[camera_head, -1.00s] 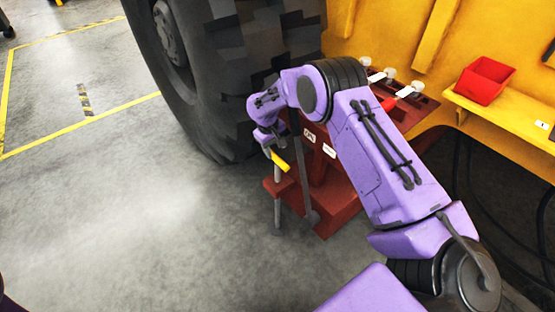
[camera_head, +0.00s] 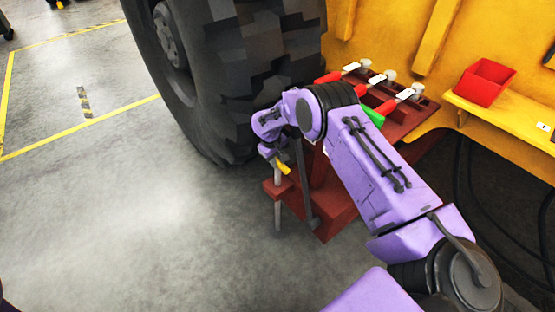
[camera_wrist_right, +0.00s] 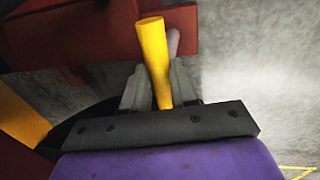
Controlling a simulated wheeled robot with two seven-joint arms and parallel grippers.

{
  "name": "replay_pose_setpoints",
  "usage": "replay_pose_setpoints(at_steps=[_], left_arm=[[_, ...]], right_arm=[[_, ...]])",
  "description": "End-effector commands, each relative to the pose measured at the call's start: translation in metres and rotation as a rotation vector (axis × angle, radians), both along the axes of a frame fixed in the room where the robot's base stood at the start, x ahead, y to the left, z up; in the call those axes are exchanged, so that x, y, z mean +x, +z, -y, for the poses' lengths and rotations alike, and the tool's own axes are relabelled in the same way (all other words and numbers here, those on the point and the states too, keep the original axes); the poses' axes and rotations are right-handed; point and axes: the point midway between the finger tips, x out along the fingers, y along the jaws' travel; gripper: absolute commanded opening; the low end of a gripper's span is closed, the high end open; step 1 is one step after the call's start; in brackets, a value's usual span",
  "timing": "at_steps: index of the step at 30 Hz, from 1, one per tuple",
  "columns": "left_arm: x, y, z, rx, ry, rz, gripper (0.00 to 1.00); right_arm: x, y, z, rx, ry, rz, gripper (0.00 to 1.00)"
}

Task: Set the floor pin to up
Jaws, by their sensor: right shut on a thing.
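The floor pin is a grey upright rod (camera_head: 277,208) with a yellow handle (camera_head: 284,168), beside the dark red base of the stand. My right gripper (camera_head: 277,158) is at the handle, near the top of the rod. In the right wrist view the yellow handle (camera_wrist_right: 154,60) stands between the two grey fingers (camera_wrist_right: 158,90), which are shut on it. The grey rod's end (camera_wrist_right: 173,42) shows just behind the handle. My left gripper is not in view.
A large black tyre (camera_head: 235,70) stands close behind my right wrist. Red and green levers (camera_head: 374,116) with white tags are on the red panel. A red bin (camera_head: 486,81) sits on a yellow ledge (camera_head: 510,115). The grey floor (camera_head: 130,220) at left is clear.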

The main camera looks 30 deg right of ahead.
Motion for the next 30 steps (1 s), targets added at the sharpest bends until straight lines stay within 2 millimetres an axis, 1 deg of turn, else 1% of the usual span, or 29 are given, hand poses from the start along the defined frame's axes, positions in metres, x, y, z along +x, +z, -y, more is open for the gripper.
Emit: replay_pose_setpoints(at_steps=[1,5,9,10,12,20,21,23,24,30], left_arm=[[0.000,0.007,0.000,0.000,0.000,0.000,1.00],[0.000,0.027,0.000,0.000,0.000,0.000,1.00],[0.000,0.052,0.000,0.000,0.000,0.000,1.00],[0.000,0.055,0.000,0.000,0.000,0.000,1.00],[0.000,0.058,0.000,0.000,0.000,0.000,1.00],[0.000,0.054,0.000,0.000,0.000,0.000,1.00],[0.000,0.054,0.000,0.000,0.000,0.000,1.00],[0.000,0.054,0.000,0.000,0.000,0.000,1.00],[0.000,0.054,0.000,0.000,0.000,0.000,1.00],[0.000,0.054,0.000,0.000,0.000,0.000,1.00]], right_arm=[[0.001,0.010,0.000,-0.001,0.001,0.001,0.00],[0.001,0.036,0.000,-0.002,0.001,0.002,0.00],[0.002,0.069,0.001,-0.003,0.003,0.003,0.00],[0.001,0.074,0.001,-0.003,0.003,0.003,0.00],[0.001,0.079,0.001,-0.002,0.002,0.003,0.00],[0.001,0.076,0.000,-0.001,0.001,0.003,0.00],[0.001,0.076,0.000,-0.001,0.000,0.002,0.31],[0.001,0.076,0.000,-0.001,0.000,0.002,0.50],[0.001,0.076,0.000,-0.001,0.000,0.002,0.52],[0.001,0.075,0.000,-0.001,0.000,0.001,0.52]])
